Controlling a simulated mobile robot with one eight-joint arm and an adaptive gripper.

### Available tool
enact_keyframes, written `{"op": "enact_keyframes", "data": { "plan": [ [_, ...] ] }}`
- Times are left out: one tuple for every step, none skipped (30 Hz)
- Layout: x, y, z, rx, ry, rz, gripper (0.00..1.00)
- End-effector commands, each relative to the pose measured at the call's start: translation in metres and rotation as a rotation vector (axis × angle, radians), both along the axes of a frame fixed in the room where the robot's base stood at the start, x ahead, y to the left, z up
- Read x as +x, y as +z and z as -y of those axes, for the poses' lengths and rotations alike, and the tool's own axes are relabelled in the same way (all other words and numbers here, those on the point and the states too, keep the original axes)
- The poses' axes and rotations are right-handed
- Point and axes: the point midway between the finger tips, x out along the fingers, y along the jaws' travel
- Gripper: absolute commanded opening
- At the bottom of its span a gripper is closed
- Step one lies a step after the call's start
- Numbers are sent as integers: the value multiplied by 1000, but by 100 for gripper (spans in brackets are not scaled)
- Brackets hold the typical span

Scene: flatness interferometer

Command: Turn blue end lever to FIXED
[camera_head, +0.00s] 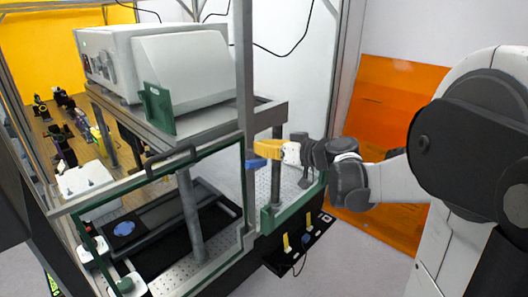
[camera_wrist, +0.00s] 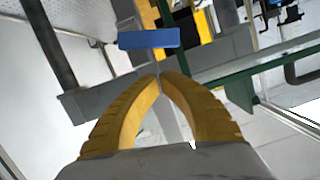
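In the wrist view the blue lever (camera_wrist: 148,39) is a short flat bar lying across the picture, just beyond my fingertips. My gripper (camera_head: 262,148) is beside the lever. In the wrist view my gripper (camera_wrist: 159,76) has its two yellow fingertips together with nothing between them. A narrow strip of background separates the tips from the bar in that view; I cannot tell whether they touch. No FIXED marking is readable.
A green-edged frame (camera_head: 148,181) and a grey upright post (camera_head: 243,75) stand close to my gripper. A grey-white instrument (camera_head: 180,62) sits on a shelf behind. A low dark panel with yellow handles (camera_head: 287,243) is below. An orange panel (camera_head: 375,110) stands at right.

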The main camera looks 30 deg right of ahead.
Motion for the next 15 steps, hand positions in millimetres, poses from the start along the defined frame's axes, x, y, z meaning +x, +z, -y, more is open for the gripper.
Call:
{"op": "enact_keyframes", "data": {
  "plan": [
    [4,18,-1,0,0,0,0],
    [-7,15,5,0,-4,0,0],
    [-17,15,10,0,-6,0,0],
    [-24,16,13,0,-5,0,0],
    [-30,17,16,-2,-6,0,0],
    [-39,19,19,-1,-5,-1,0],
    [-45,21,22,-1,-6,-1,0],
    [-51,22,24,-1,-5,-1,0],
    [-58,24,28,0,-5,0,0],
    [-62,25,30,-1,-4,0,0],
    [-67,27,31,-1,-4,1,0],
    [-72,28,34,-1,-4,1,0],
    [-75,29,35,-1,-3,1,0],
    [-77,29,36,-1,-3,1,0],
    [-80,30,38,0,-3,0,12]
  ]
}}
